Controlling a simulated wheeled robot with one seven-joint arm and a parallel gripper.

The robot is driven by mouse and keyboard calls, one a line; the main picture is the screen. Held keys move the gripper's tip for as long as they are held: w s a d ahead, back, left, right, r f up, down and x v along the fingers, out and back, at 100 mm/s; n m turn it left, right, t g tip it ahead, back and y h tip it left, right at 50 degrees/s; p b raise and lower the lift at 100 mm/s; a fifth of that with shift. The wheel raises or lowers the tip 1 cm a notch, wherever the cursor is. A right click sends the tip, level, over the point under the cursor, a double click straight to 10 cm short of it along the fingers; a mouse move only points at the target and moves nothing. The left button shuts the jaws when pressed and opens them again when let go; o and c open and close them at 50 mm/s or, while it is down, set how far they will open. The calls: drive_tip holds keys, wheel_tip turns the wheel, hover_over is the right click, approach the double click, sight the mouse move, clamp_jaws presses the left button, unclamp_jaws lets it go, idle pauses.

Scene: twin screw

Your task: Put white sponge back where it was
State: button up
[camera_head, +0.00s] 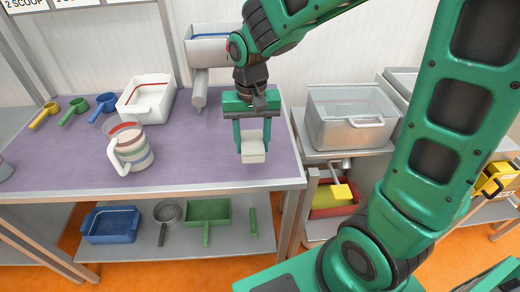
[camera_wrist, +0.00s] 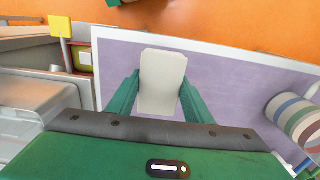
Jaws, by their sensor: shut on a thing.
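The white sponge (camera_head: 253,154) is between the two fingers of my gripper (camera_head: 252,140), over the right part of the purple table top. My gripper points down and is shut on it. In the wrist view the white sponge (camera_wrist: 162,80) shows as a pale block between the green fingers of my gripper (camera_wrist: 160,92). I cannot tell whether the sponge touches the table top or hangs a little above it.
The purple table (camera_head: 190,165) holds a striped jug (camera_head: 138,152), a white tub (camera_head: 148,98) and coloured scoops (camera_head: 75,110) on the left. A clear bin (camera_head: 350,118) stands to the right. A blue tray (camera_head: 110,225) and green dustpan (camera_head: 208,212) lie on the lower shelf.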

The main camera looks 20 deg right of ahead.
sight(261, 132)
drive_tip(key=w+d+f, duration=0.1)
drive_tip(key=d, duration=0.1)
drive_tip(key=w+d+f, duration=0.2)
drive_tip(key=shift+w+f, duration=0.2)
drive_tip(key=shift+w, duration=0.05)
drive_tip(key=shift+f, duration=1.95)
drive_tip(key=o, duration=1)
drive_tip(key=shift+f, duration=0.1)
